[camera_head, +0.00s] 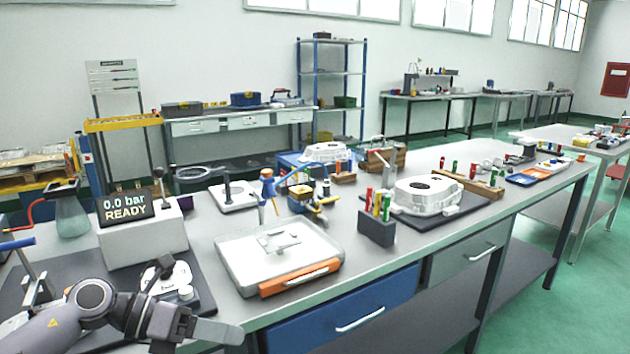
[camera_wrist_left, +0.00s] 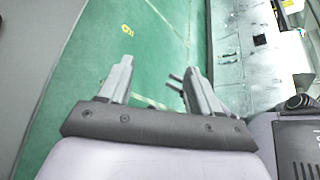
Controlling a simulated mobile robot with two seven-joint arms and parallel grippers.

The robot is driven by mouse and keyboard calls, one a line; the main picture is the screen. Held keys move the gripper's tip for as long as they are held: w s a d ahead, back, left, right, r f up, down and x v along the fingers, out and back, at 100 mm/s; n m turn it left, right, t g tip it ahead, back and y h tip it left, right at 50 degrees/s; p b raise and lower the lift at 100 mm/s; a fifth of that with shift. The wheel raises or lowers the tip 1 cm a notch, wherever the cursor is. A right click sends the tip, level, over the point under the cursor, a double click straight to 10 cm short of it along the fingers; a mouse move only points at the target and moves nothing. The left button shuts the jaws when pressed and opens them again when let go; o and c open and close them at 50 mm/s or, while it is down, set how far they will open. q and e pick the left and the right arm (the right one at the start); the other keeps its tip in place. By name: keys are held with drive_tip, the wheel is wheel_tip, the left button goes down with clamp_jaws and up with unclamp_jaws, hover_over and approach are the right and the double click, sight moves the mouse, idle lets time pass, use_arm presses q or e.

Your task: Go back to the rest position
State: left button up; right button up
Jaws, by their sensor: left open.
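My left gripper (camera_head: 222,333) is at the lower left of the head view, at the front edge of the workbench (camera_head: 385,262). In the left wrist view its two fingers (camera_wrist_left: 160,72) stand apart with only green floor visible between them, so it is open and empty. My right gripper is in neither view.
A display box (camera_head: 143,232) reading "0.0 bar READY" stands near my left arm. A grey tray with an orange handle (camera_head: 300,281), a block of coloured-handled tools (camera_head: 377,228) and a white casting (camera_head: 427,194) are on the bench. The green floor (camera_wrist_left: 115,30) is clear.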

use_arm(q)
drive_tip(key=s+d+n+t+h+p, duration=0.1)
drive_tip(key=s+d+n+t+h, duration=0.3)
drive_tip(key=n, duration=0.3)
drive_tip(key=s+a+f+n+t+y+p, duration=0.1)
drive_tip(key=s+a+f+n+y, duration=0.2)
drive_tip(key=n, duration=0.8)
drive_tip(key=s+a+f+n+t+y+p, duration=0.1)
drive_tip(key=s+a+f+n+y, duration=0.2)
drive_tip(key=s+f+n+y, duration=0.4)
drive_tip(key=s+a+f+n+t+y+p, duration=0.1)
drive_tip(key=s+a+f+n+y, duration=0.2)
drive_tip(key=s+f+n, duration=0.3)
wheel_tip(320, 180, down, 5)
drive_tip(key=n+y, duration=0.1)
drive_tip(key=n, duration=0.8)
drive_tip(key=shift+s+a+t+y, duration=0.15)
drive_tip(key=shift+a+t+y, duration=0.05)
drive_tip(key=shift+t+y, duration=0.2)
